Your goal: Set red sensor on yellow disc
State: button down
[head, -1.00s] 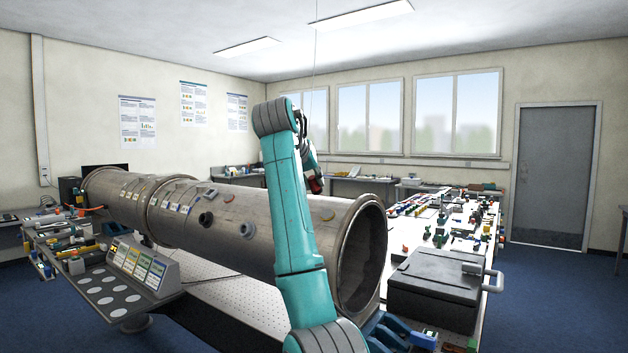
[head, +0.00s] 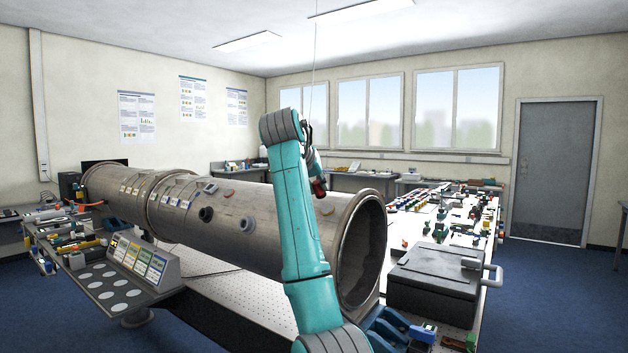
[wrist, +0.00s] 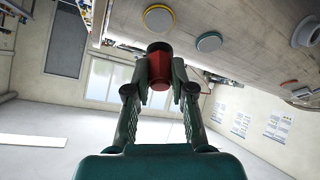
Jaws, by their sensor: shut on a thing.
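The red sensor (wrist: 159,75), a short red cylinder with a dark end, is between the two fingers of my gripper (wrist: 160,66), which is shut on it. It also shows in the head view (head: 318,188), partly behind my arm, above the pipe's near end. The yellow disc (wrist: 158,18), grey with a yellow rim, lies on the pipe surface in the wrist view, just beyond the sensor's dark end. In the head view a yellowish disc (head: 326,208) shows on the pipe beside my arm. The sensor looks apart from the disc, though the exact gap is hard to tell.
A black case (head: 435,283) and a cluttered white table (head: 402,236) stand right. A sloped panel (head: 147,262) stands left.

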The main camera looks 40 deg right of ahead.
aim_at(321, 196)
jog(key=shift+w+d+f, duration=0.2)
jog(key=shift+d+f, duration=0.4)
jog(key=shift+f, duration=0.25)
jog(key=shift+w+d+f, duration=0.1)
jog(key=shift+d+f, duration=0.3)
jog(key=shift+f, duration=0.25)
jog(key=shift+w+d+f, duration=0.1)
jog(key=shift+d+f, duration=0.25)
jog(key=shift+f, duration=0.25)
dwell(1.9)
jog(key=c, duration=0.9)
grip_release()
jog(key=v, duration=1.2)
jog(key=shift+w, duration=0.1)
